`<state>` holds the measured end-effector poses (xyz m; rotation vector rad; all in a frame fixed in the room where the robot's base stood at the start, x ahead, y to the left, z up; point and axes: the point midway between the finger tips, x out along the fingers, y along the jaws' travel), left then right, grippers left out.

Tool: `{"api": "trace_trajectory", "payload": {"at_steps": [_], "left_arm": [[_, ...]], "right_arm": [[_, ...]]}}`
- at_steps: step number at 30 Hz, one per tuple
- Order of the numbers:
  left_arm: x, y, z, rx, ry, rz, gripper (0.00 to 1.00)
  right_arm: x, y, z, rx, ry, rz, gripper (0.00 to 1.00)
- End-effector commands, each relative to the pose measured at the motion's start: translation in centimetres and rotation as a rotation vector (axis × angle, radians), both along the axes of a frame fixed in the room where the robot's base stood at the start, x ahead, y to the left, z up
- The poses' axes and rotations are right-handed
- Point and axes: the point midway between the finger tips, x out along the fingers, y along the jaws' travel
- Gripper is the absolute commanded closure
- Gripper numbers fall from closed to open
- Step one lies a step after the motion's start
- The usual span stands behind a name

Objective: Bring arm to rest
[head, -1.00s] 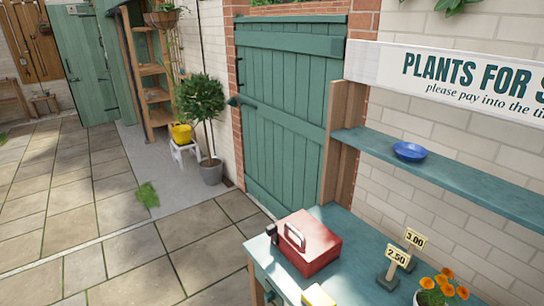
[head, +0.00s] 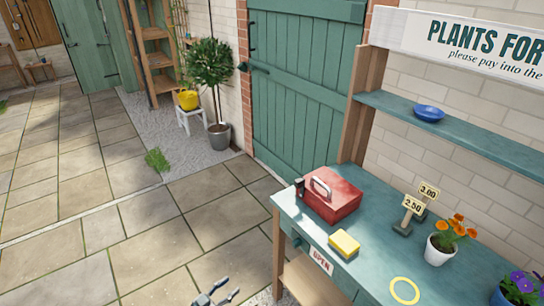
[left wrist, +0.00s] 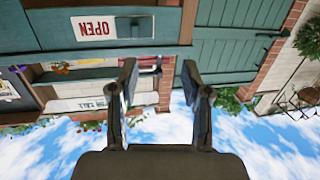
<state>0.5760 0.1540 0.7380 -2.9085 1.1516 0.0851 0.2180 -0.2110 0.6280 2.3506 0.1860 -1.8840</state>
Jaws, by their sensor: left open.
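My left gripper (head: 216,296) shows at the bottom edge of the head view, low in front of the table's left end, over the paving. In the left wrist view its two fingers (left wrist: 160,85) stand apart with nothing between them. That view is upside down, with sky, the green gate and the table's front with its OPEN sign (left wrist: 97,28) beyond the fingers. The gripper is apart from the table. My right gripper is in neither view.
The green table (head: 375,215) holds a red cash box (head: 332,198), a yellow sponge (head: 344,243), price signs (head: 414,204), a yellow ring (head: 405,290) and potted flowers (head: 440,250). A blue bowl (head: 429,113) sits on the shelf. The paving (head: 110,220) at left is clear.

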Motion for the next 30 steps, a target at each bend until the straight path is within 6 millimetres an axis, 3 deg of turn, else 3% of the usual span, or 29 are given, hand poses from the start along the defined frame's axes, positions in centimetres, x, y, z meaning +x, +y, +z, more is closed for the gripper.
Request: {"api": "trace_trajectory", "payload": {"at_steps": [5, 11, 14, 17, 18, 21, 24, 27, 30], "left_arm": [[-1.2, 0.8, -3.7, 0.051, 0.083, 0.163, 0.52], [-5.4, 2.8, -10.8, 0.178, 0.274, 0.368, 0.52], [-9.5, 4.0, -15.1, 0.265, 0.420, 0.454, 0.52], [-15.9, 5.2, -19.8, 0.372, 0.610, 0.518, 0.52], [-18.8, 5.5, -21.4, 0.413, 0.692, 0.532, 0.52], [-26.0, 6.1, -24.7, 0.506, 0.883, 0.540, 0.52], [-32.2, 6.2, -26.6, 0.574, 1.038, 0.521, 0.52], [-36.7, 6.2, -27.6, 0.614, 1.147, 0.496, 0.52], [-39.2, 6.1, -28.0, 0.635, 1.208, 0.479, 0.52]], "right_arm": [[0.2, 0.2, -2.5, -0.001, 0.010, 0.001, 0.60], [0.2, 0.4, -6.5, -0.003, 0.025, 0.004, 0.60], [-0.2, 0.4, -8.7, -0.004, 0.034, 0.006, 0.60], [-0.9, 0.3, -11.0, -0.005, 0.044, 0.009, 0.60], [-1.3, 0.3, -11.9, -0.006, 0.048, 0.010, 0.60], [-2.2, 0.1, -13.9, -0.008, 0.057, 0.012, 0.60], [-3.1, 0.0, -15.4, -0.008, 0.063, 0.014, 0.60], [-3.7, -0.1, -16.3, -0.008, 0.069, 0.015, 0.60], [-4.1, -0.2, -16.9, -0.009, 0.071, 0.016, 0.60]]}}
